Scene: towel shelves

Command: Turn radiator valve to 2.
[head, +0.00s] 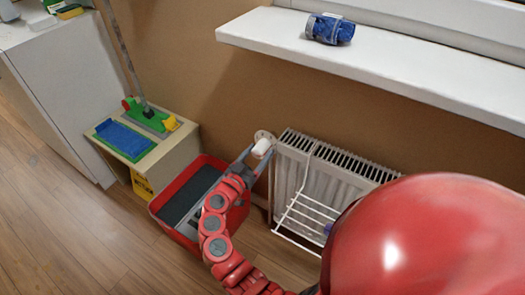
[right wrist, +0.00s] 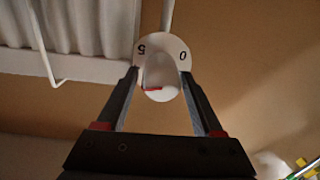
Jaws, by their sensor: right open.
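The white radiator valve (head: 262,147) sticks out at the radiator's upper left corner. In the right wrist view its round dial (right wrist: 174,47) shows an upside-down 5 at left and a 0 at right. The white knob (right wrist: 160,72) stands in front of the dial, with a short red mark on it. Other dial numbers are hidden or not readable. My right gripper (head: 260,155) is open, with one finger on each side of the knob. In the right wrist view the fingertips (right wrist: 159,75) look slightly apart from the knob; contact cannot be told. My left gripper is not in view.
The white radiator (head: 300,170) with a wire rack (head: 302,212) is right of the valve. A red bin (head: 166,203) stands below left, beside a box (head: 150,166) with cleaning tools. A white windowsill (head: 400,83) with a blue rolled item (head: 330,28) overhangs above.

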